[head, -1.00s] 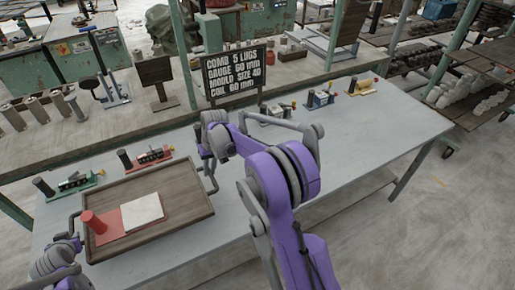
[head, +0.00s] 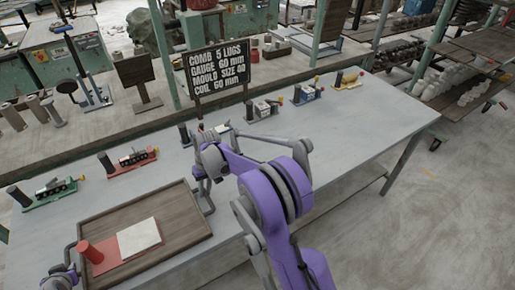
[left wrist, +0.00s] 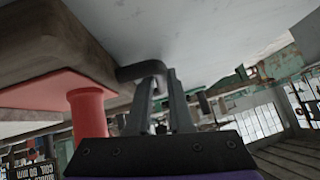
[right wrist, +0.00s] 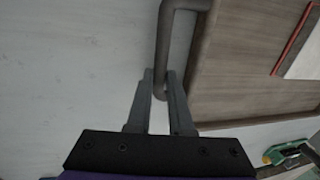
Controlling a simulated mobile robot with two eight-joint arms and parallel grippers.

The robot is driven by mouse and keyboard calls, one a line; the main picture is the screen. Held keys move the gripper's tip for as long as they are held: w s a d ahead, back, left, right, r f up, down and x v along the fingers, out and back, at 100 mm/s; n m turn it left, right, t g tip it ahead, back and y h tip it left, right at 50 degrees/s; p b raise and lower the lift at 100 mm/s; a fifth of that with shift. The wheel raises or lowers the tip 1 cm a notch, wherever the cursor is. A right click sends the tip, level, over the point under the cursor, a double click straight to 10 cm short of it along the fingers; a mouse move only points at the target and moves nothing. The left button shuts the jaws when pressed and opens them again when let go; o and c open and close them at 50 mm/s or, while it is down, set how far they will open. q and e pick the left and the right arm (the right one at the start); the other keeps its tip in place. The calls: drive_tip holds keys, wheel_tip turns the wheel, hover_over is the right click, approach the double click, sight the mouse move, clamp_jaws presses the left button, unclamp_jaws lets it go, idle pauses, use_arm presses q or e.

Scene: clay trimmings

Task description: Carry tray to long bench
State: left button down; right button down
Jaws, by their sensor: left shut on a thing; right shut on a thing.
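The brown wooden tray (head: 172,207) is at the lower left of the head view, over the pale bench. It carries a red plate with a red post (head: 91,252) and a white slab (head: 139,238). My left gripper (head: 63,277), partly cut off, is shut on the tray's left dark handle, which shows in the left wrist view (left wrist: 140,70). My right gripper (head: 203,177) is shut on the right handle, clear in the right wrist view (right wrist: 162,40). I cannot tell whether the tray touches the bench top.
The long pale bench (head: 340,125) has free room to the right of my right arm. Along its back stand a green tool (head: 50,192), a red tool (head: 133,160), a black sign (head: 217,73) and several small tools, including a yellow one (head: 348,79). Shelves stand at the right.

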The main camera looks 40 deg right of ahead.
use_arm(q)
drive_tip(key=c, duration=1.2)
unclamp_jaws()
drive_tip(key=shift+s+f, duration=0.1)
drive_tip(key=shift+f, duration=0.15)
use_arm(e)
drive_tip(key=c, duration=1.2)
unclamp_jaws()
drive_tip(key=shift+s+f, duration=0.15)
drive_tip(key=shift+f, duration=0.1)
use_arm(q)
drive_tip(key=shift+o, duration=1.3)
drive_tip(key=shift+r, duration=0.1)
use_arm(e)
drive_tip(key=shift+o, duration=1.3)
drive_tip(key=shift+r, duration=0.1)
use_arm(q)
drive_tip(key=shift+o, duration=0.7)
use_arm(e)
drive_tip(key=shift+o, duration=0.7)
drive_tip(key=shift+r, duration=0.1)
use_arm(q)
drive_tip(key=v, duration=1.1)
drive_tip(key=shift+s+r, duration=0.3)
use_arm(e)
wheel_tip(320, 180, up, 12)
drive_tip(key=d, duration=0.2)
drive_tip(key=shift+f, duration=0.2)
